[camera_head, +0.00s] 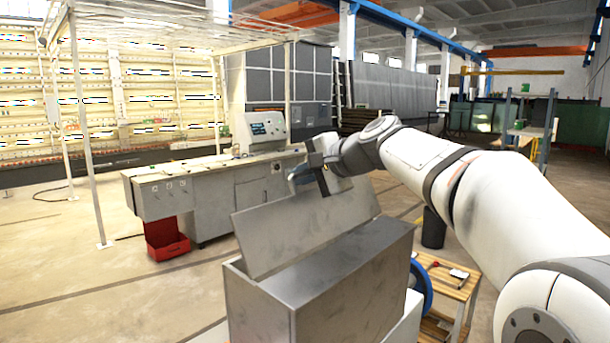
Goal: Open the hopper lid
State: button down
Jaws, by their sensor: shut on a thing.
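The hopper (330,285) is a grey metal box in the lower middle of the head view. Its lid (290,230) is a flat grey metal panel, raised and tilted up along the far side of the box, so the lid stands open. My gripper (322,184) is at the upper edge of the lid and is shut on it. The fingertips are small and dark here, and my wrist hides part of the contact.
A long grey workbench with a control panel (265,128) stands behind the hopper. A red crate (166,240) sits on the floor at its left. A small wooden table (452,284) and a blue wheel (421,288) are right of the hopper.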

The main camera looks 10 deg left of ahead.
jog(key=shift+f, duration=0.5)
jog(key=c, duration=1.8)
grip_release()
jog(key=shift+o, duration=0.2)
jog(key=shift+s+d+r, duration=0.1)
jog(key=shift+r, duration=0.05)
jog(key=b+v, duration=0.1)
jog(key=v, duration=0.5)
jog(key=shift+d+r+b, duration=0.1)
jog(key=shift+d+b, duration=0.05)
jog(key=shift+b, duration=0.25)
jog(key=shift+s+d+r, duration=0.35)
jog(key=shift+d+r, duration=0.05)
jog(key=shift+d, duration=0.1)
